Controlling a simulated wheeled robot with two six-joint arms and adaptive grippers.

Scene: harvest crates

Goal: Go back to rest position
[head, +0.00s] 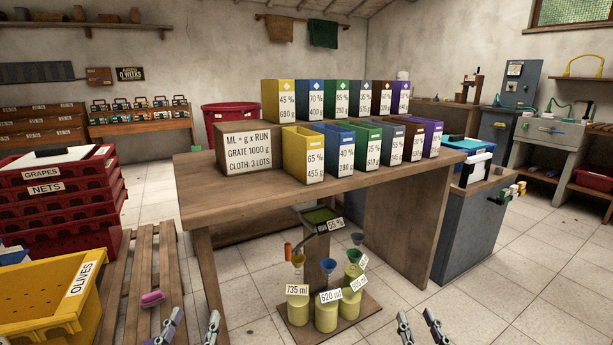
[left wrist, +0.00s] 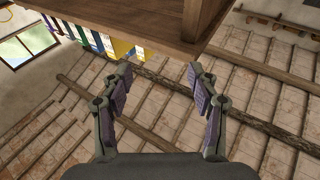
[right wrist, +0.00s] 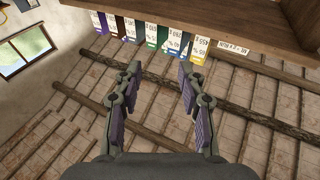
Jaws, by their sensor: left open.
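My left gripper (head: 192,324) shows at the bottom edge of the head view, its two fingers apart and empty. In the left wrist view the left gripper (left wrist: 160,74) is open with nothing between its fingers. My right gripper (head: 419,322) is at the bottom edge right of centre, in front of the table. In the right wrist view the right gripper (right wrist: 159,70) is open and empty. Both grippers are clear of the wooden table (head: 375,181) and touch nothing visible. Most of my arms is out of view.
Coloured boxes stand in two rows on the table. A stand (head: 368,301) with labelled jars is on the floor between my grippers. A yellow OLIVES crate (head: 40,290), a pink object (head: 152,299) on a slatted bench (head: 143,250) and red crates (head: 65,215) are at left.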

